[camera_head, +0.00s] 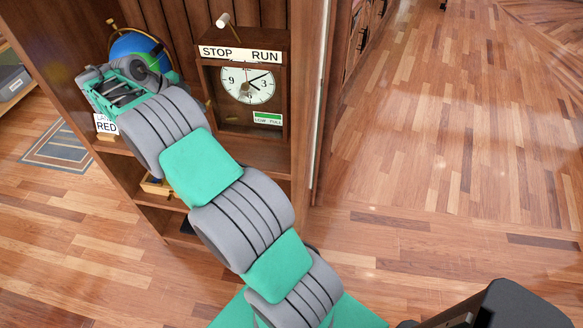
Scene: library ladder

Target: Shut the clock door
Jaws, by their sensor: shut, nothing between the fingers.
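The clock (277,48) stands in a wooden shelf case. It has a dark wooden case, a round pale dial (240,97) with black numerals and a STOP / RUN plate (240,54) above the dial. The wooden door frame (231,128) surrounds the dial, and a small brass-coloured knob shows at its left side; I cannot tell whether the door stands ajar. My gripper (108,92) is shut and empty, left of the clock and in front of the globe, apart from the door. Its fingertips are hard to make out. My arm covers the area below and left of the clock.
A blue globe (134,46) on a brass stand is behind my gripper. A RED label (106,124) is just below it. A white-ended lever (223,19) rises above the clock. A shelf side panel (310,100) borders the clock on the right. Open wooden floor (440,130) lies right.

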